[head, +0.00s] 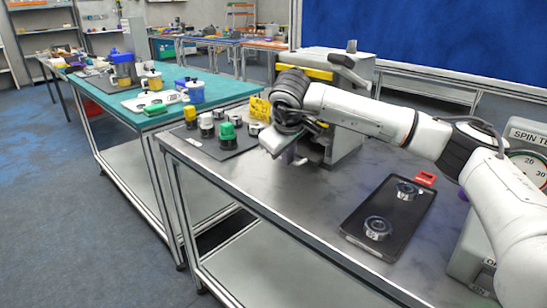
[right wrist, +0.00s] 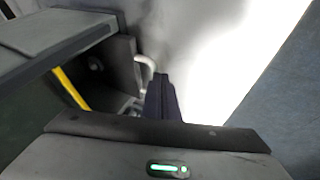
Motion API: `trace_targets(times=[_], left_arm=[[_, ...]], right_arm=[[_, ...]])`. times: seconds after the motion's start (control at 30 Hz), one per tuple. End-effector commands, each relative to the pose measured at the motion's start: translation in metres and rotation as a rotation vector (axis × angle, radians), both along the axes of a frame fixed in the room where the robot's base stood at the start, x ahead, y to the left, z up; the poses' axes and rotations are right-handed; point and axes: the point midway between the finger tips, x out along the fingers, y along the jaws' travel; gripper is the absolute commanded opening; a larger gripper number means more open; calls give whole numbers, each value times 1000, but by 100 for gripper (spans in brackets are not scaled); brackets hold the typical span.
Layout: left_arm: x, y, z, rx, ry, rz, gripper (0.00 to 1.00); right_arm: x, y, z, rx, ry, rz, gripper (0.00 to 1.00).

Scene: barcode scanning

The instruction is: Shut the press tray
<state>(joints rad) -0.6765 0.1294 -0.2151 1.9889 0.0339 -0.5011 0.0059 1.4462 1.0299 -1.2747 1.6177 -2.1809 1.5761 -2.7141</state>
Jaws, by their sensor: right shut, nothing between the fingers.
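The press (head: 345,72) is a grey machine with a yellow bar and a top lever, standing at the back of the near table. My right arm reaches across in front of it. My right gripper (head: 291,157) is shut and empty, low beside the left side of the press. In the right wrist view its dark fingers (right wrist: 160,98) are together, near the press's grey body (right wrist: 122,65) and yellow bar (right wrist: 70,88). I cannot make out the press tray clearly; my arm and gripper cover much of that area. My left gripper is out of view.
A dark mat (head: 222,150) with several capped containers lies left of the gripper. A black tray (head: 352,228) with two round metal parts lies at the front right, by a red piece (head: 426,178). A spin-timer machine (head: 528,135) stands far right. The tabletop between is clear.

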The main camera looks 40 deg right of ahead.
Motion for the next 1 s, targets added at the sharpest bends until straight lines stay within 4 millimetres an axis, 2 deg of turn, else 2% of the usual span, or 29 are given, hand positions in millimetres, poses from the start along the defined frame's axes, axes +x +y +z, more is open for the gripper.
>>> trace_targets(times=[0.03, 0.17, 0.57, 0.67, 0.87, 0.9, 1.0], left_arm=[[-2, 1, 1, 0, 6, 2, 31], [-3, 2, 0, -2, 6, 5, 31], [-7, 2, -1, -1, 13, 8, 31], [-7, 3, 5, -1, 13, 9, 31], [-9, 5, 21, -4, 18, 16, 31], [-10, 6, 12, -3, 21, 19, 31], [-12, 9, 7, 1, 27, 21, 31]], right_arm=[[0, -10, 1, 1, 0, -5, 0], [0, -20, 0, -1, -1, -2, 0], [0, -22, 1, -6, -3, -8, 0], [-1, -13, 4, -6, -2, -4, 0], [-5, 28, 15, -1, -2, 11, 0], [-8, 29, 22, 0, -9, 6, 0], [-19, 38, 42, 1, -9, 7, 0]])
